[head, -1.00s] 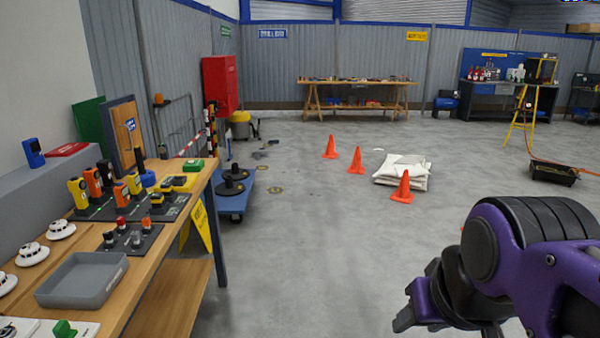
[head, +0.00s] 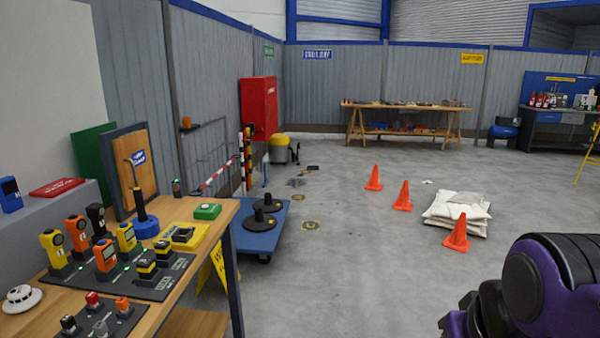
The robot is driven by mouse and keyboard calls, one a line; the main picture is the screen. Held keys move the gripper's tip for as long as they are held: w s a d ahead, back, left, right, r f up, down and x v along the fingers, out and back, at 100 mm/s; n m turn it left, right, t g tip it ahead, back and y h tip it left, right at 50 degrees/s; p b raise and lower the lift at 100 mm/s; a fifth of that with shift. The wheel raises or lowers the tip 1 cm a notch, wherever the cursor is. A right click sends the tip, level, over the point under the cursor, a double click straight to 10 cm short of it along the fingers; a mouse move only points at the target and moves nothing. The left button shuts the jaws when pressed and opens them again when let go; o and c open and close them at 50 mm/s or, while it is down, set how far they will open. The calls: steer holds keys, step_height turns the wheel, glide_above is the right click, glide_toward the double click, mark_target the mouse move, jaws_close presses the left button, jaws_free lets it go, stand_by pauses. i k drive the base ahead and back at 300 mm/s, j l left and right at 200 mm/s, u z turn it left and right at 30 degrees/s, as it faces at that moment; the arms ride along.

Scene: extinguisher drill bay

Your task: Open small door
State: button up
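A small wooden door-like panel in a dark frame (head: 128,172) stands upright at the back of the left workbench, with a blue label on it. It looks closed in its frame, though I cannot be sure from here. A red wall cabinet (head: 258,108) on the grey wall further back has its front shut. My gripper (head: 456,322) is only partly in view at the bottom right, far from both. Its fingertips are cut off or hidden, so its opening does not show.
The wooden workbench (head: 215,212) on the left carries handheld detectors and a green box (head: 207,211). A blue low trolley (head: 262,238) stands beside it. Orange cones (head: 402,196) and white sacks (head: 457,212) are on the right.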

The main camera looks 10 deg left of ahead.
mark_target(132, 151)
steer(key=i+u, duration=0.1)
steer(key=i, duration=1.05)
steer(key=i+u, duration=0.4)
steer(key=i+l+u, duration=0.35)
steer(key=i, duration=0.15)
steer(key=i+u, duration=0.2)
steer(key=u, duration=0.15)
steer(key=i+u, duration=0.35)
steer(key=i+l+u, duration=0.1)
steer(key=u, duration=0.2)
